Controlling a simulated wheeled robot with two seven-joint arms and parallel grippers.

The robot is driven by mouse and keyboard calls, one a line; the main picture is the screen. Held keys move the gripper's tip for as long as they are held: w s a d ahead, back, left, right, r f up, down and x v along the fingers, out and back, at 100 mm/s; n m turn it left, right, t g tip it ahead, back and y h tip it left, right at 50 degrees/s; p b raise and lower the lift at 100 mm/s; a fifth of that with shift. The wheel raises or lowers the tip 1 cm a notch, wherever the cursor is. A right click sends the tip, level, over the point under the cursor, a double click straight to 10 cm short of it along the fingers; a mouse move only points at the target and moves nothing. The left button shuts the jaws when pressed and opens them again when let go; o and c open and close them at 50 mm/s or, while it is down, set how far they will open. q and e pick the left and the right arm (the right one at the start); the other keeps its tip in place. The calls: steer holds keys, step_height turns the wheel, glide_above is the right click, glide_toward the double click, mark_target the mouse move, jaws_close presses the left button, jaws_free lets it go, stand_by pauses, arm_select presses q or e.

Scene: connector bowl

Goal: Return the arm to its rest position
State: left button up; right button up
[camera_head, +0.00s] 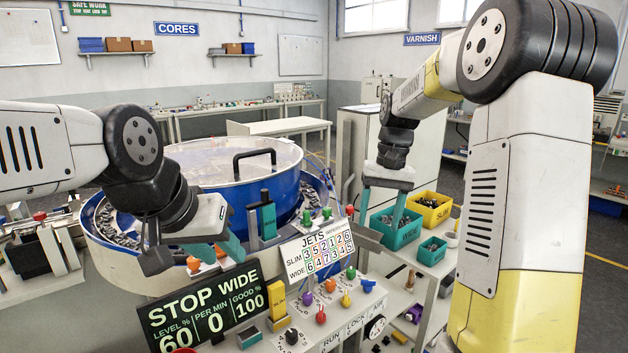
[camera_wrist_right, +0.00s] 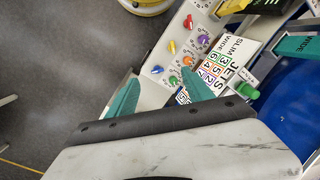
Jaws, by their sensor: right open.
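My right gripper (camera_head: 381,222) hangs fingers-down by the green WIDE bin (camera_head: 408,240) in the head view. Its two teal fingers stand apart with nothing between them. The right wrist view also shows this gripper (camera_wrist_right: 160,88) open and empty, with the control panel beyond the fingers. My left gripper (camera_head: 218,252) is in front of the blue-sided bowl (camera_head: 225,208), above the panel, with its teal fingers pointing down and right. I see no held part in it, but the angle hides its finger gap.
A yellow SLIM bin (camera_head: 430,210) and another green bin (camera_head: 431,250) stand beside the WIDE bin. The JETS card (camera_head: 317,250), coloured knobs and dark STOP WIDE display (camera_head: 203,310) crowd the front. Grey floor (camera_wrist_right: 60,60) is open beside the panel in the wrist view.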

steer(key=s+a+r+t, duration=0.1)
steer(key=s+r+t, duration=0.1)
steer(key=s, duration=0.8)
steer(key=s+a+r+n+t, duration=0.1)
steer(key=s+r+t, duration=0.2)
steer(key=s, duration=0.8)
steer(key=shift+s+r+n+t+y, duration=0.2)
steer(key=shift+r+n+t+y, duration=0.15)
steer(key=shift+t, duration=0.65)
